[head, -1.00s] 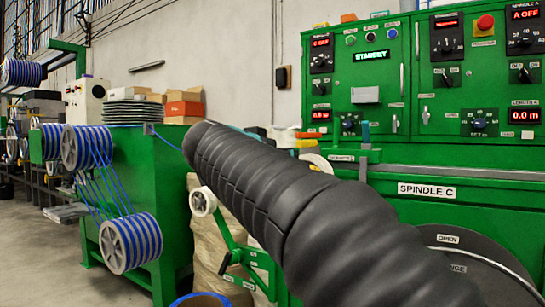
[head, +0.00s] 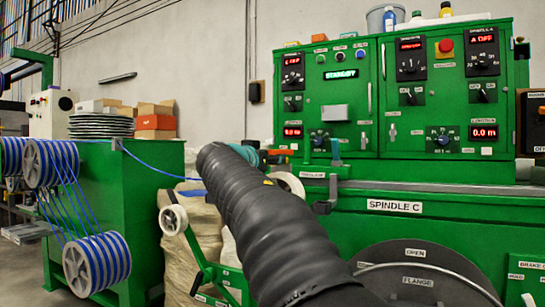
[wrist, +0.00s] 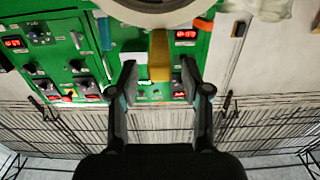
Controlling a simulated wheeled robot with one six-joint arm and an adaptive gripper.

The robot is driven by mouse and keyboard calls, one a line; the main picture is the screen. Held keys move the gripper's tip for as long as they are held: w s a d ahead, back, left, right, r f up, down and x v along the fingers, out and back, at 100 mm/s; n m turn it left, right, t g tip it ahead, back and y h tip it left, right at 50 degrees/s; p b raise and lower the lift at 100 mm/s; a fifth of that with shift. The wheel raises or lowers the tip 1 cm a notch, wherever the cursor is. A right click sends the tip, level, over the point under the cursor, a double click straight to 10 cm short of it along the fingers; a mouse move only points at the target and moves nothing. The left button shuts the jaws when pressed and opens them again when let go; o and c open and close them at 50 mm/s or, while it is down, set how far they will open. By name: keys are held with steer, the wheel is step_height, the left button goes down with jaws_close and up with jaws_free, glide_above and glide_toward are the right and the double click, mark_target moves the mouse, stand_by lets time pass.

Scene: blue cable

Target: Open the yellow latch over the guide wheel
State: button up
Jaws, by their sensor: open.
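The yellow latch (wrist: 160,56) shows at the upper middle of the wrist view, in line with the gap between my fingertips. It hangs in front of the pale rim of the guide wheel (wrist: 135,18), which is cut off by the top edge. My gripper (wrist: 160,72) is open, with one black finger on each side of the latch's line. I cannot tell whether either finger touches it. In the head view the guide wheel (head: 292,184) is partly hidden behind my black sleeved arm, and my gripper is mostly hidden.
A green control cabinet (head: 350,95) with displays and knobs stands behind. Below it is the SPINDLE C housing with a dark flange (head: 420,262). A blue cable (head: 150,163) runs from the green stand at left towards the wheel. A small white wheel (head: 173,220) stands lower left.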

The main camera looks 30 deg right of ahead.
steer(key=shift+x, duration=0.9)
jaws_close()
